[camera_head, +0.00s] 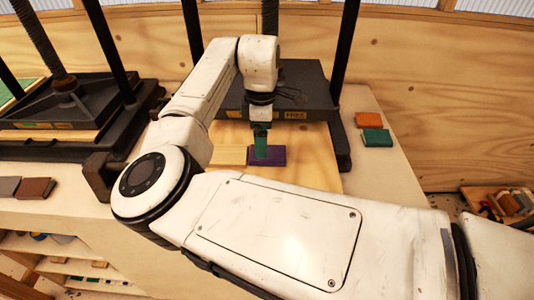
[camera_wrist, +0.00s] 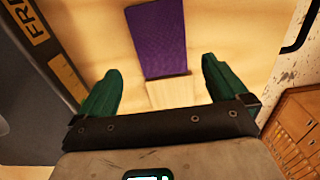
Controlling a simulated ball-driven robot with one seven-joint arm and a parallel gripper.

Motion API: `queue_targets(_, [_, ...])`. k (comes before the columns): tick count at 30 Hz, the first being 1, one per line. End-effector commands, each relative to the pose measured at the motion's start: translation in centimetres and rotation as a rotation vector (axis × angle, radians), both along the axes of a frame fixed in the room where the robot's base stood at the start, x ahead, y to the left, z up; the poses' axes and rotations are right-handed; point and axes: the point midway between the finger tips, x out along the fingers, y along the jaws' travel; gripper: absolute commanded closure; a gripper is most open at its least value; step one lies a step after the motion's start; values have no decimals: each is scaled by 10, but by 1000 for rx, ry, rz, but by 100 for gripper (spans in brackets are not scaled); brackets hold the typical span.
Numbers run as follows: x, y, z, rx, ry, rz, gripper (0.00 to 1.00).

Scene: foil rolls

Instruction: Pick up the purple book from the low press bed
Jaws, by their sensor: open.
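The purple book (camera_head: 272,158) lies flat on the pale wooden low press bed (camera_head: 318,165), below the dark press plate. In the wrist view the purple book (camera_wrist: 158,38) lies ahead of the fingertips, roughly centred between them. My gripper (camera_head: 261,150) points down above the book and hides part of it in the head view; the exact gap cannot be told. In the wrist view my gripper (camera_wrist: 160,70) has its two green fingers wide apart with nothing held between them.
A pale block (camera_head: 230,154) adjoins the purple book on the left. The dark press plate (camera_head: 285,80), labelled FREE, hangs behind, with black posts at its sides. Orange and green books (camera_head: 376,137) lie on the right. Another press (camera_head: 70,110) and brown books (camera_head: 36,188) stand left.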

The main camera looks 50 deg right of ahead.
Motion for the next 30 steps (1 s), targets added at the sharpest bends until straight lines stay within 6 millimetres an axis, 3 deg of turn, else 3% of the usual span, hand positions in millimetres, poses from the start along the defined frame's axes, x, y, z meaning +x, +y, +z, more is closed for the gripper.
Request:
queue_targets(10, [-8,-3,-42,1,1,2,0])
queue_targets(20, [-8,-3,-49,-1,-1,0,1])
queue_targets(30, [-8,-3,-49,0,0,0,34])
